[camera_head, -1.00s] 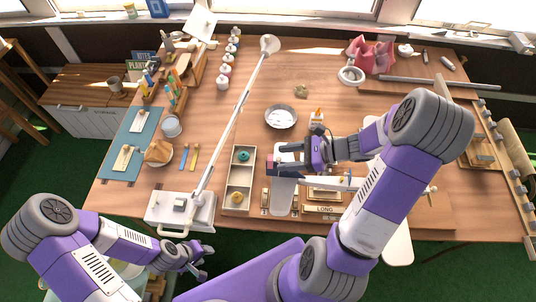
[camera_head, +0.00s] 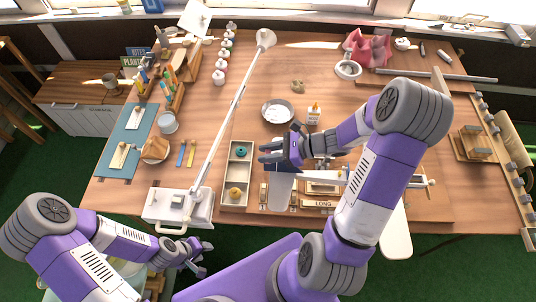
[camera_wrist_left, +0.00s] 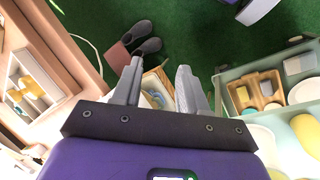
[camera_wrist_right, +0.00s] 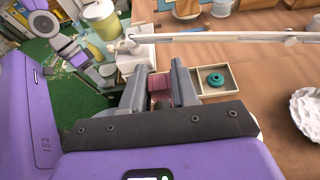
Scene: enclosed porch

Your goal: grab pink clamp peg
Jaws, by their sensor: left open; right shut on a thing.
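The pink clamp peg (camera_wrist_right: 159,89) shows in the right wrist view as a dull pink block between the fingers. My right gripper (camera_wrist_right: 157,76) is shut on it. In the head view this gripper (camera_head: 266,152) is over the bench beside the two-part tray (camera_head: 225,190); I cannot make out the peg there. My left gripper (camera_head: 204,258) is open and empty, low in front of the bench's near edge. It also shows in the left wrist view (camera_wrist_left: 157,76), above the floor side.
A white lamp arm (camera_head: 232,110) runs diagonally left of the right gripper. A metal dish (camera_head: 278,112) and a glue bottle (camera_head: 314,113) stand behind it.

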